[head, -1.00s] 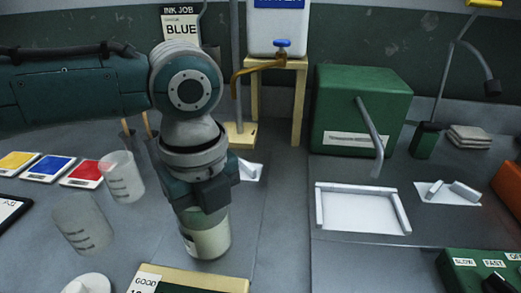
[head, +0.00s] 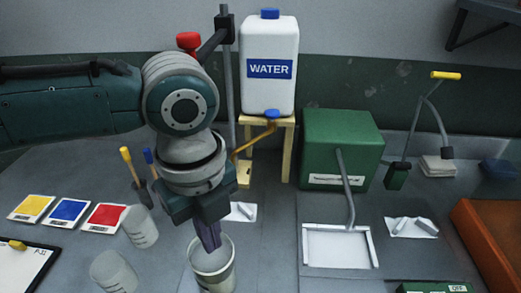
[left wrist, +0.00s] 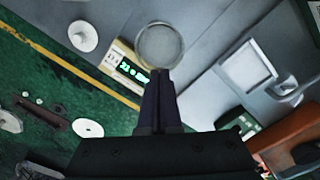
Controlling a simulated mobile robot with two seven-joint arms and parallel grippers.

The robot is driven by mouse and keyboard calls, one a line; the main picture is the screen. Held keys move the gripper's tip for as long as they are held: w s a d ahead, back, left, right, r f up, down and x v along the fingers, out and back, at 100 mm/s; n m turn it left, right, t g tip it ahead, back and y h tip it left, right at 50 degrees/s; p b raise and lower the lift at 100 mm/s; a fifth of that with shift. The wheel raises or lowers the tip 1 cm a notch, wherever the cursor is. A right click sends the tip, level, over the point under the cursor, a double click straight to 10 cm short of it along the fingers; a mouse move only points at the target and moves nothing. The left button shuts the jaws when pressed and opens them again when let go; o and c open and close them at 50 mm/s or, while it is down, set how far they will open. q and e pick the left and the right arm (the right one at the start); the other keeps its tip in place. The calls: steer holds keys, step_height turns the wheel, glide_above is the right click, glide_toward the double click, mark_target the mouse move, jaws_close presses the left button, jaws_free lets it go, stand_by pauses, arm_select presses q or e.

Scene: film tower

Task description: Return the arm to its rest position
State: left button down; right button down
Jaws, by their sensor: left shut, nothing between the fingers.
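My left gripper (head: 209,240) hangs pointing down in the head view, its dark fingers together and empty. The fingertips overlap the far rim of a clear beaker (head: 226,279) near the bottom of the picture. I cannot tell from this view whether they are above or behind the rim. In the left wrist view the closed fingers (left wrist: 159,78) point at the round beaker (left wrist: 160,45), which shows just beyond their tips. My left arm reaches in from the left edge. My right gripper is not in view.
Two other beakers (head: 139,227) (head: 113,272) stand left of the gripper. Yellow, blue and red cards (head: 103,217) lie farther left. A water tank (head: 269,95) on a wooden stand (head: 286,150) and a green box (head: 340,135) with a spout stand behind. A white tray (head: 340,262) lies right.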

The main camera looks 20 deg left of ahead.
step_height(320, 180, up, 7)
steer(key=p, duration=0.5)
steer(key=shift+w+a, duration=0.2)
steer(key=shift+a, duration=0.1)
